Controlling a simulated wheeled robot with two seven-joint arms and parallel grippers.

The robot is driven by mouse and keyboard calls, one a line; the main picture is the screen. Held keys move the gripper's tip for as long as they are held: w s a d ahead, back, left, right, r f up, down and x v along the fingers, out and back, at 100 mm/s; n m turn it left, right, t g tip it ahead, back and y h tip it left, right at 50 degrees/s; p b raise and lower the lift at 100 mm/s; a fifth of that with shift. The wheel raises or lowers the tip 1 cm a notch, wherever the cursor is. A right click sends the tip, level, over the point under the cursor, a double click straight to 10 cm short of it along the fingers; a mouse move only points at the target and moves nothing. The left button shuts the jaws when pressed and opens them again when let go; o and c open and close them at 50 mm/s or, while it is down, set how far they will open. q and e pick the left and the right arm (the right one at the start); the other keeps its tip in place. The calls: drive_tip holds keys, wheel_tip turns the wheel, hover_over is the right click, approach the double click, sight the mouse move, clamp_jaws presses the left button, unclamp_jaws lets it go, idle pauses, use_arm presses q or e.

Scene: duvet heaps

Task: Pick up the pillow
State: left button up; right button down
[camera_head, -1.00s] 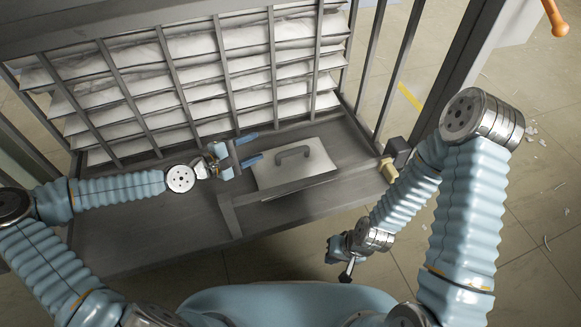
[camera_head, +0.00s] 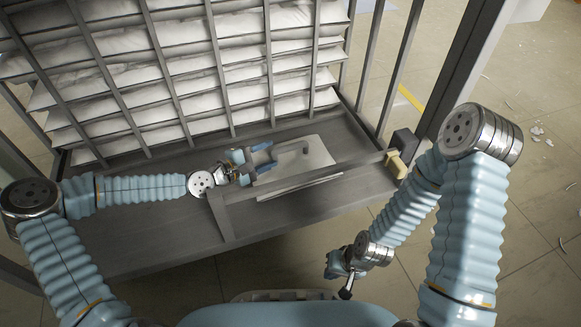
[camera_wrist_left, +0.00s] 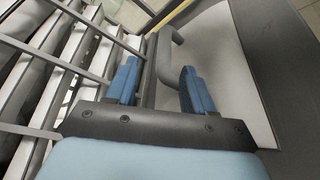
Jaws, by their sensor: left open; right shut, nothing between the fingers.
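My right gripper (camera_head: 346,282) is low near my base, shut and empty, away from the pad.
A barred rack (camera_head: 211,60) holds several layers of white bedding behind the shelf. The dark shelf (camera_head: 150,225) has a raised rail (camera_head: 300,180) along the pad's near side. A small tan and dark block (camera_head: 400,158) sits at its right end. Tiled floor is open at right.

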sight(280, 151)
use_arm(q)
drive_tip(key=x, duration=0.5)
drive_tip(key=f+b+x, duration=0.1)
drive_tip(key=x, duration=0.2)
clamp_jaws()
